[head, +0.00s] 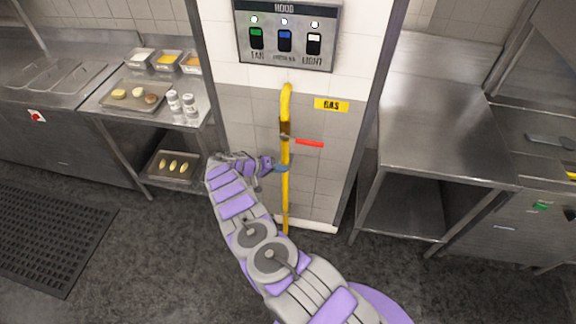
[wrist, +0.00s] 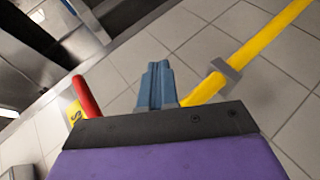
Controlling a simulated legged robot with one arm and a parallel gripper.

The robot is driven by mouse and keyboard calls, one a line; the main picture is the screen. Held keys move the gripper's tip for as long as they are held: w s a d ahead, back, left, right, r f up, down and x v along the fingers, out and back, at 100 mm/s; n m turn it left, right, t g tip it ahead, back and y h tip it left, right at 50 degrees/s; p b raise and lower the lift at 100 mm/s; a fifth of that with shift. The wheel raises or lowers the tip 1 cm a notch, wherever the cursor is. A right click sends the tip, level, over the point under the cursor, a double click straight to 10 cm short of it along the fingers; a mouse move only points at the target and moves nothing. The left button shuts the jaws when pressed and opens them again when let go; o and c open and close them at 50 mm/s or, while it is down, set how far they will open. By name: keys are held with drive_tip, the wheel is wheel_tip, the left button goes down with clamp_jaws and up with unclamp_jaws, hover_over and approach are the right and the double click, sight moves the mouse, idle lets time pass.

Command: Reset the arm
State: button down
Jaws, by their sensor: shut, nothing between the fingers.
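My purple and grey arm reaches forward from the lower right of the head view toward the tiled wall. My gripper (head: 281,169) is at its end, in front of the yellow gas pipe (head: 285,205) and below the red valve handle (head: 309,142). In the wrist view my gripper's blue fingers (wrist: 156,84) are together with nothing between them. The yellow pipe (wrist: 262,45) runs up to the right there, and the red handle (wrist: 86,96) is to the left of the fingers. Whether the gripper touches the pipe cannot be told.
A hood switch panel (head: 285,35) and a yellow gas label (head: 331,105) are on the wall. A steel table (head: 440,110) stands on the right. A steel stand with a food tray (head: 132,107) and shakers (head: 181,104) is on the left. A black mat (head: 45,235) lies on the floor.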

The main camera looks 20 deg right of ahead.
drive_tip(key=shift+a+f, duration=0.1)
drive_tip(key=shift+a, duration=0.2)
idle(0.4)
drive_tip(key=s+a+r+n+g+y+b, duration=0.1)
drive_tip(key=s+a+r+y, duration=0.15)
drive_tip(key=r, duration=0.35)
drive_tip(key=s+a+r+y+b, duration=0.1)
drive_tip(key=a+r+y+b, duration=0.15)
drive_tip(key=r, duration=0.45)
drive_tip(key=s+a+r+n+y+b, duration=0.1)
drive_tip(key=s+a+r+n+y, duration=0.15)
drive_tip(key=s+r, duration=1.15)
drive_tip(key=s+a+r+y+b, duration=0.2)
drive_tip(key=s, duration=1.5)
drive_tip(key=s+a+r+y+b, duration=0.2)
drive_tip(key=s, duration=1.4)
drive_tip(key=shift+s+r+n+y, duration=0.2)
drive_tip(key=shift+s+n+y, duration=0.15)
drive_tip(key=shift+s, duration=0.05)
